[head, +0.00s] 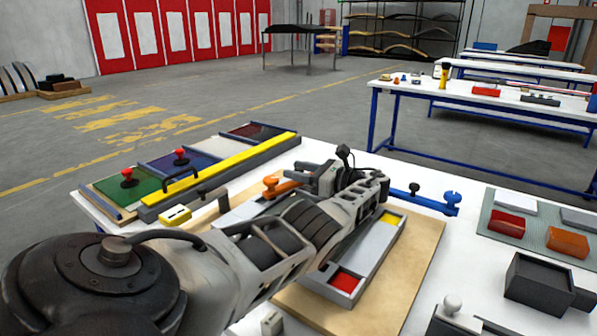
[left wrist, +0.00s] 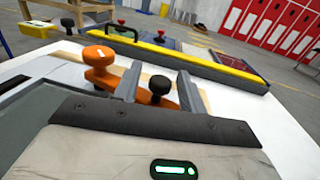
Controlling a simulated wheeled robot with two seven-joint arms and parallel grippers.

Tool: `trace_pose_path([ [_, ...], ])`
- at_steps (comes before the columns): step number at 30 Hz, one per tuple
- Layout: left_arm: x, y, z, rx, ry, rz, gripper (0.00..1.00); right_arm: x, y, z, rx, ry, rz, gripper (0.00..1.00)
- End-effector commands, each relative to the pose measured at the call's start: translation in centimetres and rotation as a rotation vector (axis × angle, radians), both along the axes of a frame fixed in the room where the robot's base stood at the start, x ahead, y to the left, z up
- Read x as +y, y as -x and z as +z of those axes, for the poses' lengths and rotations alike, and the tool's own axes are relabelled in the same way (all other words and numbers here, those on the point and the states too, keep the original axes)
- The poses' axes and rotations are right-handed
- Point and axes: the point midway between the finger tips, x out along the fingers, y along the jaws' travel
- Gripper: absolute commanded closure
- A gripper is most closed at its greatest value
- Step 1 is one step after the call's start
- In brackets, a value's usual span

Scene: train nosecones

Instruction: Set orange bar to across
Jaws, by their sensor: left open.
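The orange bar (head: 279,187) lies on the board on the table, mostly hidden behind my left gripper in the head view. In the left wrist view the orange bar (left wrist: 108,77) shows a large round orange end at left and an upright black knob (left wrist: 159,86) farther right. My left gripper (head: 312,172) is open. In the left wrist view its two grey fingers (left wrist: 160,73) stand on either side of the black knob. I cannot tell whether either finger touches it. My right gripper is in neither view.
A blue bar (head: 425,196) with knobs lies right of my arm. A grey tray (head: 372,254) with yellow and red patches sits below it. A yellow rail (head: 225,172) and colored panels (head: 134,187) lie behind.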

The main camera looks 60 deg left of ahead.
Motion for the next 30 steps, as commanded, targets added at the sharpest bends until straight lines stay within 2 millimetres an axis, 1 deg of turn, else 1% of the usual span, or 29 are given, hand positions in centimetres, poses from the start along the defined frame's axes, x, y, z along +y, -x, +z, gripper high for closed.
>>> trace_pose_path([
  [5,-2.4,-1.3,-0.3,-0.001,0.002,-0.004,0.59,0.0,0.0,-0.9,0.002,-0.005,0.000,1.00],
  [12,-7.2,-3.8,-0.7,-0.001,0.003,-0.003,0.59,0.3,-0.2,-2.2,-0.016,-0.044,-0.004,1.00],
  [15,-8.6,-4.6,-0.7,-0.001,0.003,-0.001,0.59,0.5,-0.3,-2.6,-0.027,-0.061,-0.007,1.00],
  [21,-10.1,-5.3,-0.3,0.000,0.002,0.000,0.59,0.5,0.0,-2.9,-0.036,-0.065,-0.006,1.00],
  [30,-10.4,-5.4,0.0,0.001,0.002,0.002,0.59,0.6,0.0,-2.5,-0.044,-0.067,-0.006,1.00],
])
